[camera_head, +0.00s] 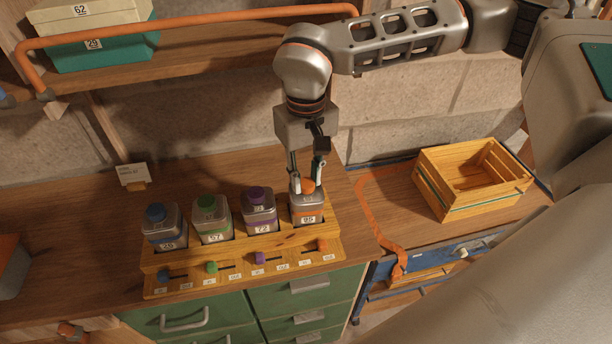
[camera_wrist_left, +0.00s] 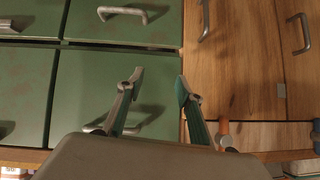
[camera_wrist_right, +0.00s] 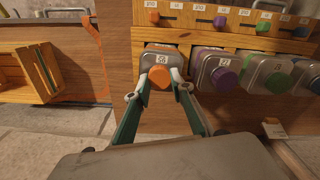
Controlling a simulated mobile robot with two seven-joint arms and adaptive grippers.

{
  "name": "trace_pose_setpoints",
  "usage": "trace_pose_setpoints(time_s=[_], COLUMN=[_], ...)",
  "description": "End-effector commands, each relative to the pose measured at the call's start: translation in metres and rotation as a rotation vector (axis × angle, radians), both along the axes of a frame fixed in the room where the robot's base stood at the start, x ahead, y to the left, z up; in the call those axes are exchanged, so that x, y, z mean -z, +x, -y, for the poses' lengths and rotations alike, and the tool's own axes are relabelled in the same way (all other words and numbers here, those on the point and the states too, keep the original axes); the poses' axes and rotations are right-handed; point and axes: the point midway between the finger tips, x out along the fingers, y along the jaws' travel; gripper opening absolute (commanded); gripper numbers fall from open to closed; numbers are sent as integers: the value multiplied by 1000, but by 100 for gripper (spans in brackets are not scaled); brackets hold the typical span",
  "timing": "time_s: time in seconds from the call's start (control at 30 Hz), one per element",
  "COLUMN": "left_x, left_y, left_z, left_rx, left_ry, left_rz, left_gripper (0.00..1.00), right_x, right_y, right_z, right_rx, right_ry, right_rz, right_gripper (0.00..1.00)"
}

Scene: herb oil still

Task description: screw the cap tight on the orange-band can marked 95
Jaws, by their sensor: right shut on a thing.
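The orange-band can marked 95 (camera_head: 306,208) stands in the rightmost slot of the wooden rack, with its orange cap (camera_head: 308,186) on top. My right gripper (camera_head: 307,180) points down over it, with its fingers on both sides of the cap. In the right wrist view the orange cap (camera_wrist_right: 159,77) shows between the fingertips, and the gripper is shut on it. Whether the cap is seated tight cannot be seen. My left gripper (camera_wrist_left: 158,85) is open and empty, facing green drawers and a wooden cabinet front; it is not in the head view.
The wooden rack (camera_head: 230,255) also holds cans with blue (camera_head: 155,213), green (camera_head: 206,202) and purple (camera_head: 257,194) caps, close beside the can. Small coloured sliders line its front. An empty wooden crate (camera_head: 440,205) stands at the right. An orange rail (camera_head: 190,22) runs above.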

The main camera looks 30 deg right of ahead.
Motion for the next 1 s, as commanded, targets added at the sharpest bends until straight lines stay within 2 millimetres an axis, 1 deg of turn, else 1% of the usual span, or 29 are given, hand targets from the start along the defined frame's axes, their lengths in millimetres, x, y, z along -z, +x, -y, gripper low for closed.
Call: trace_pose_setpoints(time_s=[0.03,0.13,0.37,0.5,0.57,0.77,1.0], left_x=[3,3,-3,-1,-2,6,20], left_y=[0,2,7,10,11,12,10], left_z=[2,7,13,19,22,21,20], left_rx=[2,8,31,45,47,46,43], left_ry=[-4,-12,-16,-23,-26,-25,-22], left_rz=[2,10,41,55,59,61,51], left_gripper=[36,36,36,36,36,36,36], right_x=[2,2,3,4,3,3,3], right_y=[0,0,0,1,1,0,0], right_z=[1,1,1,1,1,1,1], right_rx=[34,104,276,432,481,661,891], right_ry=[-1,-1,-1,-1,-1,-2,-2], right_rz=[0,-1,0,0,0,-1,-2], right_gripper=[0,0,0,0,0,0,0])
